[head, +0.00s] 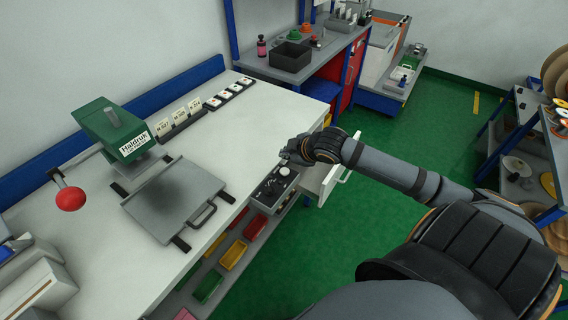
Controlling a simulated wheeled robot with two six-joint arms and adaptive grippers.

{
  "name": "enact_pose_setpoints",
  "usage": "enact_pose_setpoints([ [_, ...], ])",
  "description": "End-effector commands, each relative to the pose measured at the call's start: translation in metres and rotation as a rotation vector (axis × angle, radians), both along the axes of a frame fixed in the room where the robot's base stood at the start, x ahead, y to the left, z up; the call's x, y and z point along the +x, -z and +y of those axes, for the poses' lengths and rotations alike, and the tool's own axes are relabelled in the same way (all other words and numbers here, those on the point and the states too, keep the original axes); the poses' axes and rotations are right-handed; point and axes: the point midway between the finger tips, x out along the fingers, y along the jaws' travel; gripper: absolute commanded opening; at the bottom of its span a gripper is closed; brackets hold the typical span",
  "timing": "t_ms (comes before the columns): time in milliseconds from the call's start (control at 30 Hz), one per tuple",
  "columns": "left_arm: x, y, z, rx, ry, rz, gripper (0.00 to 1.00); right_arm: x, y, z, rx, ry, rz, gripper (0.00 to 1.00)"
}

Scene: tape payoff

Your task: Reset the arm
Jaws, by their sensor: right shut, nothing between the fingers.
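My right arm comes in from the right, across the green floor. Its gripper (289,155) is shut and empty, over the front right edge of the white workbench (245,130). It is close to a dark control box (273,187) with a pale round knob, and I cannot tell whether it touches the box. My left arm and gripper are not in view.
A green press (113,130) with a red ball handle (70,198) stands on the bench. A grey plate (178,198) lies before it. An open white drawer (330,178) sticks out below the gripper. Colored bins (232,255) sit underneath. Shelves with discs (520,165) stand at right.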

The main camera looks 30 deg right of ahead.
Motion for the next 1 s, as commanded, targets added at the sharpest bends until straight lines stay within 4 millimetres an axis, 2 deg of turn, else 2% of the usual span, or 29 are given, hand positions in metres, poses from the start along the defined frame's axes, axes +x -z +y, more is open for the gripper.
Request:
enact_pose_setpoints([
  [33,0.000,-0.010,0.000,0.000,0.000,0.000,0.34,0.000,-0.010,0.000,0.001,0.001,0.000,0.00],
  [67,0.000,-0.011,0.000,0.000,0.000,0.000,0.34,0.000,-0.011,0.000,0.001,0.001,0.000,0.00],
  [567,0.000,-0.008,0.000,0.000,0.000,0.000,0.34,0.000,-0.007,0.000,0.001,0.001,0.001,0.00],
  [633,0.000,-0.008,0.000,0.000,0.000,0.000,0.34,-0.005,-0.001,0.004,0.013,0.012,0.012,0.00],
  [733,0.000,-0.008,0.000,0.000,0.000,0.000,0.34,-0.027,0.022,0.020,0.060,0.069,0.065,0.00],
  [833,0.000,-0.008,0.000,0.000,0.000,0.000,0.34,-0.062,0.050,0.040,0.123,0.175,0.144,0.00],
  [1000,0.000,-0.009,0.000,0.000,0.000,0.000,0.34,-0.115,0.076,0.060,0.202,0.368,0.262,0.00],
])
